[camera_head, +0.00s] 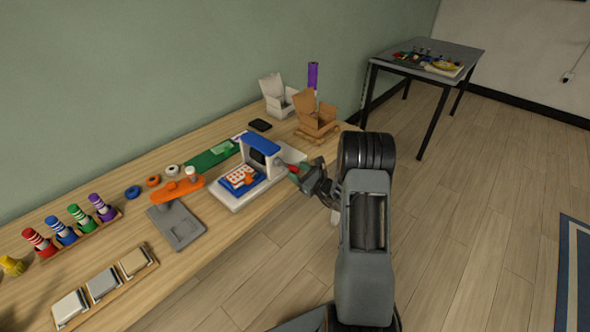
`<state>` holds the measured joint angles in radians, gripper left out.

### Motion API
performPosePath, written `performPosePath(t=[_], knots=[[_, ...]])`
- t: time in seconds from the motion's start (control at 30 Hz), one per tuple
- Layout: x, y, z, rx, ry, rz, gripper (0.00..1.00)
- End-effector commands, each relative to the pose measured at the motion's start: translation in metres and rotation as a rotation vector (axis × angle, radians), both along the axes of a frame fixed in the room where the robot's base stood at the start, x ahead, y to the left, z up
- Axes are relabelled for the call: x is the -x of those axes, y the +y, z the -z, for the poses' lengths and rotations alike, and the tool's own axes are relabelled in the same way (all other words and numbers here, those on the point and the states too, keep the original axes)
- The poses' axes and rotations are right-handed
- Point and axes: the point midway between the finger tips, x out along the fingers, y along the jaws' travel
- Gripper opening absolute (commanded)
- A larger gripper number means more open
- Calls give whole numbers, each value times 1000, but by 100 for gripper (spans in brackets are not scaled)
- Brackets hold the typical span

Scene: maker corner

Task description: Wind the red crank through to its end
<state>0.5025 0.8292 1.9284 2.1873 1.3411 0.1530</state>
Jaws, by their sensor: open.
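A small press-like machine with a blue top and white base (240,197) stands on the wooden bench. An orange-and-white piece lies on its blue bed. On the machine's right side, a small red part, which looks like the red crank's knob (293,168), shows beside a grey disc-like part. My gripper (300,172) is open, with its fingertips right at the red knob. I cannot tell whether they touch it. The gripper and arm hide part of the crank.
The bench (225,245) also holds an orange-topped device on a grey base (178,225), a cardboard box (317,120), a white box (277,98), and a rack of colored rolls (85,232). A dark table (450,55) stands far back.

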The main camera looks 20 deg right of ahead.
Motion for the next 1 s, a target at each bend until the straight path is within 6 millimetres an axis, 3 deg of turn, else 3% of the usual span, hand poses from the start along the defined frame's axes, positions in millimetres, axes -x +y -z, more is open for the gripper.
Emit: performPosePath(t=[0.2, 0.57, 1.0], knots=[[-15, 7, 0, 0, 0, -1, 53], [-17, 8, 0, 0, 0, -1, 53], [-17, 8, 0, 0, 0, -1, 11]])
